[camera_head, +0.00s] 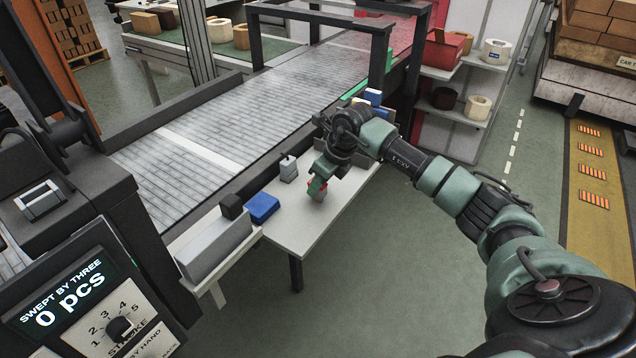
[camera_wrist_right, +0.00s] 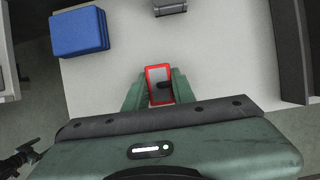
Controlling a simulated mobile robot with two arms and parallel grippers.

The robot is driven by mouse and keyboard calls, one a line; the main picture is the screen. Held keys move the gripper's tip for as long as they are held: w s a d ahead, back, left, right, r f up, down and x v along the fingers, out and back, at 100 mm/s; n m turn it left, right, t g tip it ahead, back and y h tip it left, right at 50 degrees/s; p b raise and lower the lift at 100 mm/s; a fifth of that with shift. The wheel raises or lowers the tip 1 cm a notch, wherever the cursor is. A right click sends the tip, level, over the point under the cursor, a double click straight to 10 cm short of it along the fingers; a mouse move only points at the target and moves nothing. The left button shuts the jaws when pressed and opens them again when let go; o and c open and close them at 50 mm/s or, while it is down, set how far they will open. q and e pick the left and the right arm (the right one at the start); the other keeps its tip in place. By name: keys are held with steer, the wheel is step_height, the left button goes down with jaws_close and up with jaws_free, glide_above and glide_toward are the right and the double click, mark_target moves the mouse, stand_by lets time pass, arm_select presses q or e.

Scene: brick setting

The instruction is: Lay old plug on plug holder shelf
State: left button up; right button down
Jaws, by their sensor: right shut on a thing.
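My right gripper (camera_head: 318,186) is shut on a grey block with a red rim and a black knob, which I take as the old plug (camera_head: 317,195). In the right wrist view the plug (camera_wrist_right: 157,74) sits between the green fingers (camera_wrist_right: 157,88). It is over the white table (camera_head: 300,228); I cannot tell whether it touches the top. A similar grey block with a dark knob (camera_head: 288,170) stands on the table, farther back and to the left. I cannot tell which surface is the plug holder shelf. My left gripper is not in view.
A blue box (camera_head: 263,207) lies on the table's left part, beside a long grey block (camera_head: 214,246). The roller conveyor (camera_head: 200,150) runs behind. A shelf unit (camera_head: 465,112) with a red bin stands at the back right. Table room between the blue box and my gripper is clear.

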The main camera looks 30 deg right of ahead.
steer(key=shift+f, duration=0.15)
steer(key=c, duration=1.2)
jaws_free()
steer(key=shift+o, duration=0.2)
steer(key=shift+r, duration=0.4)
steer(key=b+v, duration=0.1)
steer(key=v, duration=1)
steer(key=shift+s+r, duration=0.3)
